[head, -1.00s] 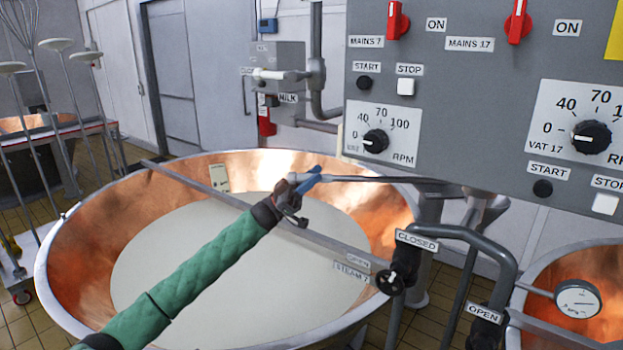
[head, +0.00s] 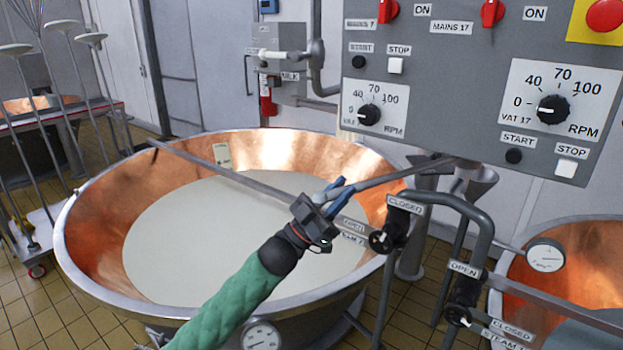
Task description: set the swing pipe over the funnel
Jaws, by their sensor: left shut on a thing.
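My left gripper (head: 335,193) reaches up over the near right part of the copper vat, its blue fingertips shut on the free end of a thin grey pipe. This pipe, which looks like the swing pipe (head: 400,173), runs from the fingers up and right to below the control panel. A grey funnel (head: 481,181) stands right of the vat under the panel. A similar grey funnel-like piece (head: 428,175) stands just left of it, partly behind the pipes. The held pipe end is over the vat, left of both. My right gripper is out of view.
The large copper vat (head: 85,235) holds pale liquid, with a flat bar (head: 215,172) across it. Bent valve pipes (head: 470,208) stand at its right, before the second vat (head: 580,240). The control panel (head: 445,75) hangs above. A rack of tools (head: 60,120) stands left.

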